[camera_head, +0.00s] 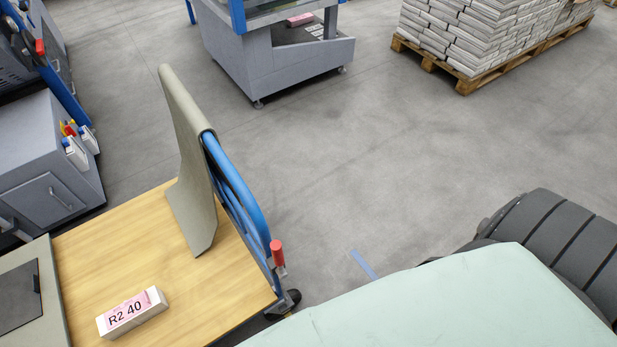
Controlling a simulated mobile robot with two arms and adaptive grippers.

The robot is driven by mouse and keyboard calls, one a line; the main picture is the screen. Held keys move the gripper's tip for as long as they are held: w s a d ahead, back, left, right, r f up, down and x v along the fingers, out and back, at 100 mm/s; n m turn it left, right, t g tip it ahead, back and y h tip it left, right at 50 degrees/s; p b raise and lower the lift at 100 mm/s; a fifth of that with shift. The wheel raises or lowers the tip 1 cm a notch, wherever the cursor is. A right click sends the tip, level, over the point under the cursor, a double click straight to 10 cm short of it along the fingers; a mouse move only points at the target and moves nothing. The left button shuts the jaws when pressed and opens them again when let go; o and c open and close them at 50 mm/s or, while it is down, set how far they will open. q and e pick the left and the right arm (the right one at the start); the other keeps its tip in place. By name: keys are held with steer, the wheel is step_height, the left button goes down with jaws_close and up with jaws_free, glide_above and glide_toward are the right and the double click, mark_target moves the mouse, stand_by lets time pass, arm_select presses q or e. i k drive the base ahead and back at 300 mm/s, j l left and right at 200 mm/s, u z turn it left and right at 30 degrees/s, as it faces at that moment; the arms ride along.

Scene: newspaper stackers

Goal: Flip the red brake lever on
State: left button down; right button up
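The red brake lever (277,252) stands near the lower end of the blue tubular handle (240,190) of a cart, at the cart's right corner above a black caster wheel (284,303). Its red grip points upward, with a small metal part below it. The cart has a light wooden deck (130,240). A grey-beige sheet (190,150) hangs over the handle and covers much of it. Neither of my grippers shows in the head view, and nothing is touching the lever.
A white-and-pink bundle (132,313) marked "R2 40" lies on the deck beside a grey box (25,290). Grey machines stand at left (45,165) and at top centre (275,60). A pallet (465,80) of newspaper stacks is at top right.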

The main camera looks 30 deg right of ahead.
mark_target(276, 246)
steer(key=k+j, duration=0.2)
steer(key=k, duration=0.25)
steer(key=k+j, duration=0.2)
steer(key=k, duration=0.3)
steer(key=k+j, duration=0.25)
steer(key=k, duration=0.2)
steer(key=k+j+z, duration=0.1)
steer(key=k, duration=0.4)
steer(key=j, duration=0.1)
